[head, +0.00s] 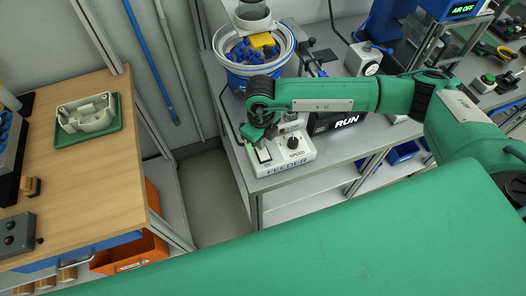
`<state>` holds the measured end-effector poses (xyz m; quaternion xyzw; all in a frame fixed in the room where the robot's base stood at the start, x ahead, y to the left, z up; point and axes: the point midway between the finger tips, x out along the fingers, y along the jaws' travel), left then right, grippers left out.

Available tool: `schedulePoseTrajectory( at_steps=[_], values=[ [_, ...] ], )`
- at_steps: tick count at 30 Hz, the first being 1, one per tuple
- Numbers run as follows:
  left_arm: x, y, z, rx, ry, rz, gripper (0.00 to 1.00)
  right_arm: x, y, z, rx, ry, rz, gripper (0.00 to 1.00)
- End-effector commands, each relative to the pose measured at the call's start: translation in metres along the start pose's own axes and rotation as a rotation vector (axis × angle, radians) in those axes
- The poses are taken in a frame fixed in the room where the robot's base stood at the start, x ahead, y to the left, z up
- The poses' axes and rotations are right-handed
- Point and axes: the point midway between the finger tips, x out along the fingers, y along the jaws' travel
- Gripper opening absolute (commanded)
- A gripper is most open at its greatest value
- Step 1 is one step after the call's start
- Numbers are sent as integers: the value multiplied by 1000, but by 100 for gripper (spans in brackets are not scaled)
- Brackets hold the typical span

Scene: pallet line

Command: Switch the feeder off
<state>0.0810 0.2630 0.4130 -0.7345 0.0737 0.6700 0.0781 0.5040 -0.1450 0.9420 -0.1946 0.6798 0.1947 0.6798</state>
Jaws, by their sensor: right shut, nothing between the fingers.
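The feeder control box (284,160) is a white box labelled FEEDER at the front left corner of the grey bench. It carries a black SPEED knob (294,143) and a pale rocker switch (263,155) at its left. My right gripper (256,141) is shut and empty, pointing down just above or at the switch; I cannot tell whether it touches. It hides part of the box's back left. A black display (346,121) beside the box reads RUN. The bowl feeder (254,58) behind holds blue parts and a yellow one. My left gripper is not in view.
A wooden table (77,165) at left holds a green tray (111,132) with a pale casting. A gap separates it from the grey bench (235,150). Orange bins (132,253) stand below the table. A display at the top right reads AIR OFF (461,9).

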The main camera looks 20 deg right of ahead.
Motion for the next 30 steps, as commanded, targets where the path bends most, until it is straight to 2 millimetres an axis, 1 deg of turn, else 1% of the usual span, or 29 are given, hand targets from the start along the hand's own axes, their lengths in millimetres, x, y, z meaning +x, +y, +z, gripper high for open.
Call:
schedulePoseTrajectory(
  at_steps=[20,26,30],
  values=[
    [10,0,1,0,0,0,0,11,0,0,0,1,0,0],
    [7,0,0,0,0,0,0,6,0,0,0,1,0,0],
    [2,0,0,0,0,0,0,-4,0,0,0,0,-1,0]
  ],
)
